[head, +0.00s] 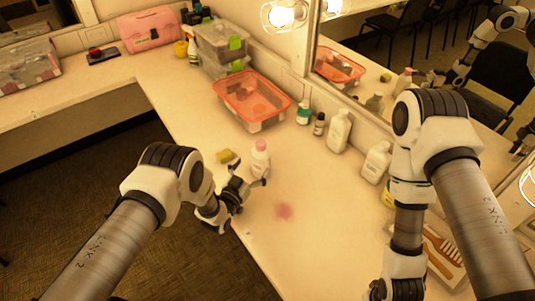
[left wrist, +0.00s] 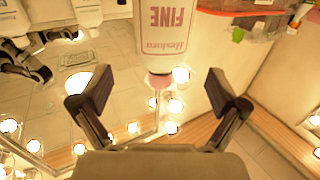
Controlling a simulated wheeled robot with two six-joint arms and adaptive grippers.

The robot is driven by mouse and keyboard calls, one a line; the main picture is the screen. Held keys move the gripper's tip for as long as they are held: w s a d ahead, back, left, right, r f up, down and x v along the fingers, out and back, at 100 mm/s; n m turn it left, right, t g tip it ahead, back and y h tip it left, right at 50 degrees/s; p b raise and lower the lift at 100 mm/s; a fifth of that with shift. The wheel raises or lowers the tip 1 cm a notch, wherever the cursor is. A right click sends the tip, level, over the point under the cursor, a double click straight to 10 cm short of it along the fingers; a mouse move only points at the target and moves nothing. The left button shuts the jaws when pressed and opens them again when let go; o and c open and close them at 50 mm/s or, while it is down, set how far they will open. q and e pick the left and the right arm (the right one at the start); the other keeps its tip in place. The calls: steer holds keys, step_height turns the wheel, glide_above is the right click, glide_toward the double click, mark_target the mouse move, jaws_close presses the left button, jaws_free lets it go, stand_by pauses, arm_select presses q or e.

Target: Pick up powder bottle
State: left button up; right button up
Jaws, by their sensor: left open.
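The powder bottle (head: 260,160), white with a pink cap, stands upright on the counter in the head view. My left gripper (head: 246,183) is open just in front of it, low over the counter. In the left wrist view the bottle (left wrist: 167,35) appears upside down, with pink lettering reading "FINE". Its pink cap (left wrist: 160,80) shows between and beyond the open fingers of my left gripper (left wrist: 155,90), with clear space on both sides. My right arm shows at the right of the head view, but its gripper is out of frame.
A red-rimmed bin (head: 252,125) and white bottles (head: 339,131) line the mirror side. A brush (head: 440,244) lies far right.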

mark_target(257, 158)
arm_select(q)
steer(key=shift+w+d+r+p, duration=0.2)
steer(key=shift+w+d, duration=0.05)
steer(key=shift+w, duration=0.25)
steer(key=shift+w+d+r+p, duration=0.2)
steer(key=shift+w, duration=0.3)
arm_select(e)
steer(key=shift+s+a+r, duration=0.2)
steer(key=shift+s+r, duration=0.2)
steer(key=shift+r, duration=0.25)
arm_select(q)
steer(key=x, duration=0.4)
steer(key=shift+w+f, duration=0.25)
steer(key=shift+w, duration=0.05)
arm_select(e)
steer(key=shift+w+d+r, duration=0.1)
steer(key=shift+w+r, duration=0.05)
steer(key=shift+w, duration=0.05)
arm_select(q)
steer(key=shift+c, duration=1.4)
arm_select(e)
steer(key=shift+s, duration=0.1)
arm_select(q)
jaws_close()
